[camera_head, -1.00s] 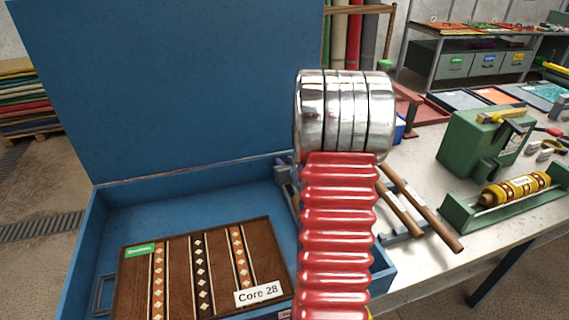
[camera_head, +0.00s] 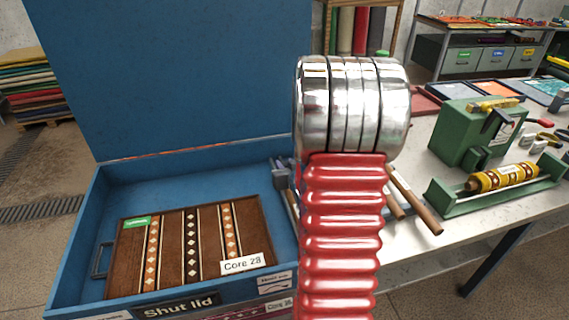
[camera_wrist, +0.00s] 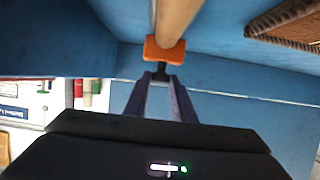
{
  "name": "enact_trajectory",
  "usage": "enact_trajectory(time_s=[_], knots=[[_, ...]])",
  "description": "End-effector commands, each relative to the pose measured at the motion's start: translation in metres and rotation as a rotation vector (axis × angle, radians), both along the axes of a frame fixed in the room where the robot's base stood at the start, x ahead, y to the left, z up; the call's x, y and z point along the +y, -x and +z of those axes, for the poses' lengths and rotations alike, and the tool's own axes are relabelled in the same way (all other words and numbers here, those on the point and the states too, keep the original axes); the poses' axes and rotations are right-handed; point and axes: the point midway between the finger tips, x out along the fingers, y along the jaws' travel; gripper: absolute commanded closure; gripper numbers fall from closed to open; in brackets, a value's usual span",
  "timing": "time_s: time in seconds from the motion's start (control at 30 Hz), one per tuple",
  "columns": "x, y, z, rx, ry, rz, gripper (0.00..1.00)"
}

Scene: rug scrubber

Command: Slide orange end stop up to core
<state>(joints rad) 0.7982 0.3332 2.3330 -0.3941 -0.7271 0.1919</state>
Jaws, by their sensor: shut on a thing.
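In the wrist view, the orange end stop (camera_wrist: 164,51) is a small block with a dark stem below it. My gripper (camera_wrist: 161,80) is shut on that dark stem. A light wooden round core (camera_wrist: 180,20) runs up out of the picture from the end stop. Its near end meets or overlaps the orange block in the picture; I cannot tell if they touch. In the head view, my gripper and the orange end stop are hidden behind my red and chrome arm.
An open blue box (camera_head: 70,250) holds a brown patterned panel (camera_head: 172,250) labelled Core 28. Right of my arm, wooden rods (camera_head: 415,205) lie at the bench edge. A green cradle (camera_head: 440,203) holds a yellow roller (camera_head: 503,176), with a green machine (camera_head: 470,135) behind.

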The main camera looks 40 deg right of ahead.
Motion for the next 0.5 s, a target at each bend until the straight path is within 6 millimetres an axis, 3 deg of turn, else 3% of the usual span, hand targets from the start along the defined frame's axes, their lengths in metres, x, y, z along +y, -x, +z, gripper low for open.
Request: enact_trajectory(time_s=[0.3, 0.33, 0.5], knots=[[0.0066, -0.0050, 0.0010, -0.001, 0.002, 0.012, 1.00], [0.0068, -0.0052, 0.0009, -0.001, 0.002, 0.012, 0.76], [0.0074, -0.0058, 0.0008, -0.001, 0.002, 0.013, 0.64]])
